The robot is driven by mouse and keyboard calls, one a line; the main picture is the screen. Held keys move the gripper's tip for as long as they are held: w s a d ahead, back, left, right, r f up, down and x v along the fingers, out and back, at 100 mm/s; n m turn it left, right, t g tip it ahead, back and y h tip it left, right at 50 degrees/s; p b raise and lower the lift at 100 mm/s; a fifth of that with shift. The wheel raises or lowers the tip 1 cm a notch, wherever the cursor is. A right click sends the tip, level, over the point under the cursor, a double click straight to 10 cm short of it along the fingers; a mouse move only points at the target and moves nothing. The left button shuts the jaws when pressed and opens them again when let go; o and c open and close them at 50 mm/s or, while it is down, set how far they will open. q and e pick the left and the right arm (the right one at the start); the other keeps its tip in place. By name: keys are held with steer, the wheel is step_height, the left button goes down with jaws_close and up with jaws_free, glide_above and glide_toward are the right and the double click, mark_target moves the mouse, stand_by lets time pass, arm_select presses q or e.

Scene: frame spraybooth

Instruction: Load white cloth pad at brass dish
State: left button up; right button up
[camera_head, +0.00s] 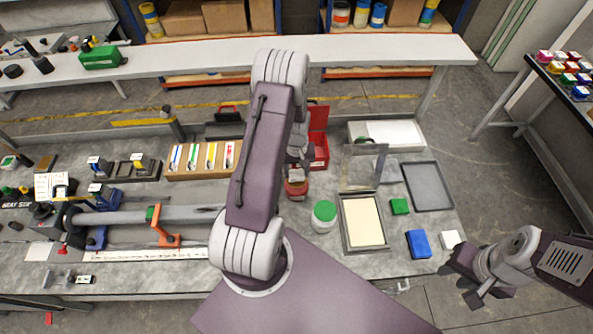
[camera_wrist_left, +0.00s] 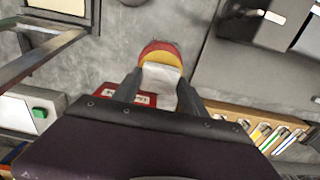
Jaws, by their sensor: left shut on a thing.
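A white cloth pad (camera_wrist_left: 161,77) is between the fingers of my left gripper (camera_wrist_left: 160,92) in the left wrist view. The gripper is shut on it. Just beyond the pad is a round dish (camera_wrist_left: 160,49) with a yellow, brass-like inside and a red edge; the pad covers part of it, and I cannot tell if they touch. In the head view the red round dish (camera_head: 297,190) is at the bench's middle, below my left gripper (camera_head: 299,160), which my arm partly hides. My right gripper (camera_head: 468,280) is open and empty off the bench's front right.
A green-lidded jar (camera_head: 324,216) stands right of the dish, beside a framed cream panel (camera_head: 363,222). A red toolbox (camera_head: 319,140) is behind. Green (camera_head: 400,206), blue (camera_head: 418,244) and white (camera_head: 450,239) blocks and a grey tray (camera_head: 428,186) lie at the right.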

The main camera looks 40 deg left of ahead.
mark_target(296, 173)
arm_select(q)
steer(key=shift+f+b, duration=0.7)
steer(key=shift+f, duration=0.2)
stand_by(1.4)
step_height(296, 173, up, 7)
steer(key=p, duration=0.5)
steer(key=shift+r+p, duration=0.1)
steer(key=shift+p, duration=0.2)
stand_by(0.6)
